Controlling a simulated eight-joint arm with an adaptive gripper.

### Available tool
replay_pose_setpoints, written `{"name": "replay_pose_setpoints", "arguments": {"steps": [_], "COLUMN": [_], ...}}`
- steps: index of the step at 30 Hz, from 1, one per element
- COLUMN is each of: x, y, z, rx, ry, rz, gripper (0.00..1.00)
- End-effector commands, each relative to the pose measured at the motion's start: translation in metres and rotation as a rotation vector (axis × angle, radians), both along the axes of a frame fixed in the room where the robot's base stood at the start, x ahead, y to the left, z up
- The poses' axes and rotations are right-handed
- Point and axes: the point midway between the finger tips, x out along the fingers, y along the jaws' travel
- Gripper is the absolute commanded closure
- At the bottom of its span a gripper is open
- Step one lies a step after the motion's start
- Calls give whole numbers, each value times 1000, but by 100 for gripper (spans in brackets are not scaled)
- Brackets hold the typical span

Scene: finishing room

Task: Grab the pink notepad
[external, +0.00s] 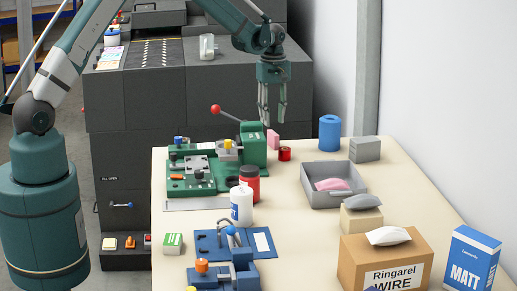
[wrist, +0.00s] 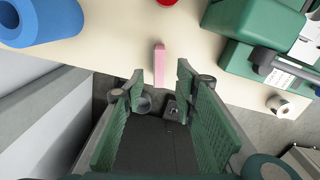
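The pink notepad (external: 273,139) is a small, thin pink block at the far edge of the cream table, beside the green machine. In the wrist view it is a narrow upright pink strip (wrist: 160,63), seen nearly edge-on near the table's edge. My gripper (external: 273,119) points down above the notepad in the external view, its fingers parted. In the wrist view my gripper's open fingers (wrist: 160,82) lie to either side of the notepad's line, with the notepad just beyond the tips. I cannot tell whether anything touches. Nothing is held.
The green machine (external: 254,143) with a red-knobbed lever stands left of the notepad. A red roll (external: 285,154) and a blue roll (external: 329,133) are to its right. A grey tray (external: 348,201) holds a pink pouch (external: 333,185). A dark cabinet (external: 140,110) stands behind.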

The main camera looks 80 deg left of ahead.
Motion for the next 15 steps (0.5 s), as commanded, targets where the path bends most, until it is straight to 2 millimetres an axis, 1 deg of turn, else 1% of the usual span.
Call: {"name": "replay_pose_setpoints", "arguments": {"steps": [6, 15], "x": [1, 0], "y": [0, 0], "z": [-17, -20], "rx": [0, 0], "ry": [0, 0], "rz": [0, 0], "gripper": [71, 71]}}
